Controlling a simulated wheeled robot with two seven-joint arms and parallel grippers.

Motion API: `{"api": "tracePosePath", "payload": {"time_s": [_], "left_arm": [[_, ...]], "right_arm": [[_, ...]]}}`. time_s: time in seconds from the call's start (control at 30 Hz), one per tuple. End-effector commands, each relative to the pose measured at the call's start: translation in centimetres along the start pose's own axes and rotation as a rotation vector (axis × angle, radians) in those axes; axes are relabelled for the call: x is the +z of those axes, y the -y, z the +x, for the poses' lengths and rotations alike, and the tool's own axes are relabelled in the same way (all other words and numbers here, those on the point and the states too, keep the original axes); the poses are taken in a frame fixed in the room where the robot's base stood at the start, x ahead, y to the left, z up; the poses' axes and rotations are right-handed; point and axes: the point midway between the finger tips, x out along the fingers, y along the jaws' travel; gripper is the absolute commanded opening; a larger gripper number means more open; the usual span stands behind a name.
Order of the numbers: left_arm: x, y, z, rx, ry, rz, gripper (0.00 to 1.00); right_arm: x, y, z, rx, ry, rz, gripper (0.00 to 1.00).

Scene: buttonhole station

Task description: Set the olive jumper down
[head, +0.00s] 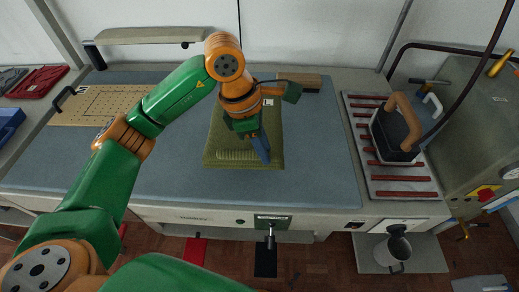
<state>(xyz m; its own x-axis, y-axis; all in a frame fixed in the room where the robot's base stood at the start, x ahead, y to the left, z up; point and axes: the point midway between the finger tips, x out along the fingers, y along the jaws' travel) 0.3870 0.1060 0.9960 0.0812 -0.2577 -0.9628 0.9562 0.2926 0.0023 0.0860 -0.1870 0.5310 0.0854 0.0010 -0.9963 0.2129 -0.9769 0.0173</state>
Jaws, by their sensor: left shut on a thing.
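The olive jumper (219,147) shows in the head view as a folded, roughly rectangular piece on the blue-grey table top (315,150), near its middle. A ribbed band runs along its near edge. My left gripper (262,150) points down over the jumper's right part and is shut on it. The gripper and wrist hide part of the jumper's middle and far side. I cannot tell whether the jumper's underside fully touches the table. My right gripper is not in view.
An iron (396,132) stands on a rack with red bars (404,186) at the right. A perforated tan board (88,105) lies at the left. A wooden block (303,79) is behind the jumper. The table is clear right and in front of the jumper.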

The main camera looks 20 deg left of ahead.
Motion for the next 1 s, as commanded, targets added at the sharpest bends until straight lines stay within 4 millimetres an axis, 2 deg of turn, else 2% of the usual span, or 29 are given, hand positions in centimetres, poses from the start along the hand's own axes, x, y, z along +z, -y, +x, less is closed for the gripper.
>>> {"api": "tracePosePath", "payload": {"time_s": [0.1, 0.2, 0.27, 0.47, 0.5, 0.6, 0.87, 1.0], "left_arm": [[-1.2, -0.8, 1.1, -0.002, -0.003, -0.004, 0.00], [-1.6, -0.7, 2.7, -0.005, -0.003, 0.000, 0.00], [-1.8, -0.7, 3.5, -0.002, -0.002, 0.000, 0.00], [-1.8, -0.8, 3.9, 0.003, 0.001, 0.002, 0.00], [-1.8, -0.8, 4.0, 0.002, 0.000, 0.002, 0.32], [-1.8, -0.7, 4.0, 0.001, 0.000, 0.002, 0.56], [-1.8, -0.7, 3.9, 0.001, 0.001, 0.001, 0.56], [-1.8, -0.8, 2.9, 0.004, 0.002, 0.002, 0.56]], "right_arm": [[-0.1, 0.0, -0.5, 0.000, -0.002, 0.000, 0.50], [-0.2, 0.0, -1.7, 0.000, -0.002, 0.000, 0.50], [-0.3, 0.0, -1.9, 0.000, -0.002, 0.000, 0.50], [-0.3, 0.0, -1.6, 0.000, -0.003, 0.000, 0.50], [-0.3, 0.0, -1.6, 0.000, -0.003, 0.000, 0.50], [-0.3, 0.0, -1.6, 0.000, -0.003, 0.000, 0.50], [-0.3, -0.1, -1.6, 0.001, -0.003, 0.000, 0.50], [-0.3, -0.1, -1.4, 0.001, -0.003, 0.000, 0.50]]}}
